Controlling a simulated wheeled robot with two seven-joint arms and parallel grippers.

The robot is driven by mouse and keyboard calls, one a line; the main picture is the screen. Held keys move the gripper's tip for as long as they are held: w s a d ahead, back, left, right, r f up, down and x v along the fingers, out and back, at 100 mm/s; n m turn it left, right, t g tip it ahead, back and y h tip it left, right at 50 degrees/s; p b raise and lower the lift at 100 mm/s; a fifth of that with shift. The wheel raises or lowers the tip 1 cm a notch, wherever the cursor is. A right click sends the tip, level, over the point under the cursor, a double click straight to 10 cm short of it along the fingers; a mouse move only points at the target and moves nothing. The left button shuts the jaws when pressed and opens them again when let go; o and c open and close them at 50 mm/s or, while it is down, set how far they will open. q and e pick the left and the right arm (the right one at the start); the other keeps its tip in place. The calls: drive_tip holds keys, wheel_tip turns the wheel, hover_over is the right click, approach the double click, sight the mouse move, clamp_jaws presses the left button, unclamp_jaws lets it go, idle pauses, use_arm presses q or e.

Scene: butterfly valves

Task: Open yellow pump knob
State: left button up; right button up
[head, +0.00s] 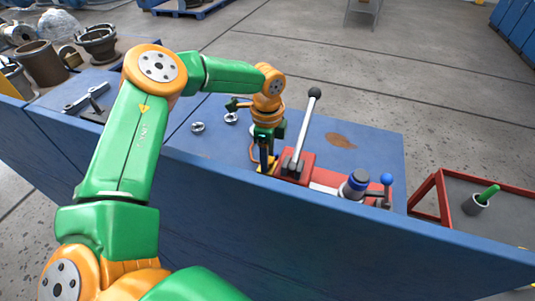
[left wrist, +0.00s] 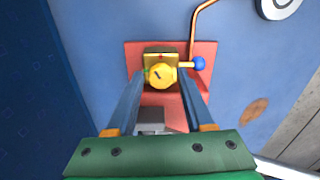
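The yellow pump knob (left wrist: 161,76) is round with a dark slot mark. It sits on a yellow block over a red plate (left wrist: 203,53) in the left wrist view. My left gripper (left wrist: 161,80) points down at it, with one blue-grey finger on each side of the knob. The fingers look spread, with narrow gaps to the knob; contact is not clear. In the head view my left gripper (head: 266,160) is low over the blue tabletop, and the yellow pump part (head: 262,168) is mostly hidden behind it. My right gripper is out of view.
A tall black-knobbed lever (head: 304,125) stands on the red base just right of the gripper. A blue-ball handle (left wrist: 198,63) and copper pipe (left wrist: 194,28) are close to the knob.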

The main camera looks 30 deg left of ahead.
use_arm(q)
clamp_jaws()
drive_tip(key=shift+f+n+b, duration=0.25)
drive_tip(key=shift+n+b, duration=0.35)
drive_tip(key=shift+n, duration=0.3)
drive_tip(key=n, duration=0.2)
drive_tip(key=shift+r+n, duration=0.2)
drive_tip(key=shift+n, duration=0.2)
drive_tip(key=shift+o, duration=2)
unclamp_jaws()
